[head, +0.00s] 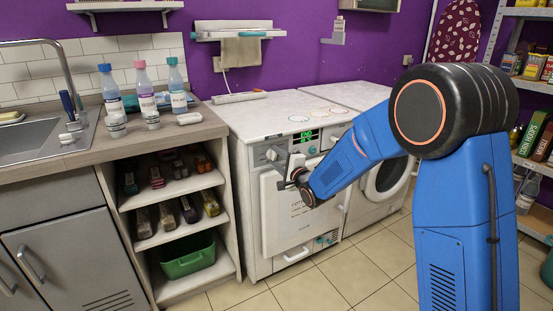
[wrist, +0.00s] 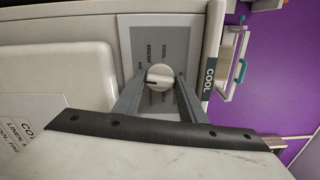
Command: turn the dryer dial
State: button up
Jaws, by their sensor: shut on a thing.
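The dryer dial (wrist: 158,76) is a small white round knob with a dark pointer line, on a grey panel with printed words, one reading COOL. My gripper (wrist: 157,80) has its two dark fingers on either side of the dial, shut on it. In the head view my gripper (head: 287,178) is at the upper front left of the white dryer (head: 295,215). There the fingers and wrist cover part of the control panel, and I cannot make out the held dial clearly.
A COOL label (wrist: 210,76) is beside the dial panel. A second white machine (head: 385,180) stands to the right of the dryer. An open shelf unit with bottles and a green bin (head: 187,258) stands close on the left. The tiled floor in front is clear.

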jog(key=n, duration=1)
jog(key=shift+f, duration=0.1)
jog(key=n, duration=0.4)
jog(key=shift+n, duration=0.3)
jog(key=n, duration=2.2)
jog(key=shift+n, duration=0.4)
jog(key=shift+s, duration=0.1)
